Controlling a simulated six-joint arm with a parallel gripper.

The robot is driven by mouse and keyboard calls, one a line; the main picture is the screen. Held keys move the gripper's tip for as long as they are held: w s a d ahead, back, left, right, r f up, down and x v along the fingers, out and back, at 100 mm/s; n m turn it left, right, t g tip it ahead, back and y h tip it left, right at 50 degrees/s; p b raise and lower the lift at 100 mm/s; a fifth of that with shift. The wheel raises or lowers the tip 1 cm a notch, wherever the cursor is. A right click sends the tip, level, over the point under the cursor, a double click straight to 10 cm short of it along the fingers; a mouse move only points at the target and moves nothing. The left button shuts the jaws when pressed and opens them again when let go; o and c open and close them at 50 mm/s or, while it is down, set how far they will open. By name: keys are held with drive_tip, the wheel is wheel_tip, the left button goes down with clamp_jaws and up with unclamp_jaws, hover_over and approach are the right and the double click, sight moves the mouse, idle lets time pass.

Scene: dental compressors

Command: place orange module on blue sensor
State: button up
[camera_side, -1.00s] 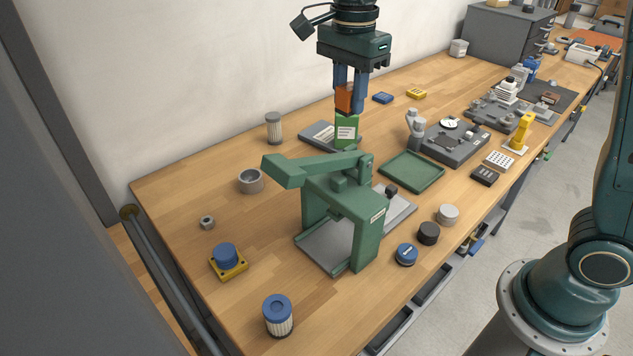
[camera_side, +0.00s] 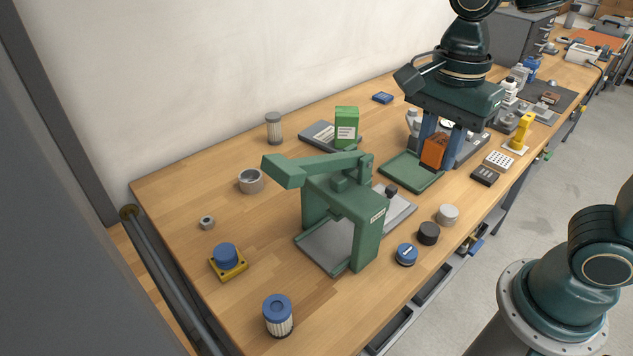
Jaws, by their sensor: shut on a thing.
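My gripper (camera_side: 437,153) is shut on the orange module (camera_side: 434,151), a block held between its two blue fingers. It hangs over the right part of the green tray (camera_side: 403,176), apparently above its surface; the exact height cannot be told. Several blue things could be the blue sensor. One is a blue cylinder (camera_side: 226,254) on a yellow square base at the front left. Another is a round blue puck (camera_side: 405,255) right of the green press. A small flat blue block (camera_side: 382,98) lies at the back.
A green press frame (camera_side: 345,215) stands mid-table. A green box (camera_side: 346,126) stands upright on a grey plate. A black cap (camera_side: 428,233), a grey cap (camera_side: 447,214) and a blue-topped filter (camera_side: 278,315) stand near the front. The left of the table has free wood.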

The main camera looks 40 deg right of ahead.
hover_over(408, 251)
wheel_tip(408, 251, down, 16)
drive_tip(key=shift+f, duration=0.1)
idle(0.7)
drive_tip(key=shift+f, duration=1.9)
drive_tip(key=shift+f, duration=0.15)
drive_tip(key=o, duration=1)
wheel_tip(408, 251, up, 12)
drive_tip(key=shift+r, duration=0.2)
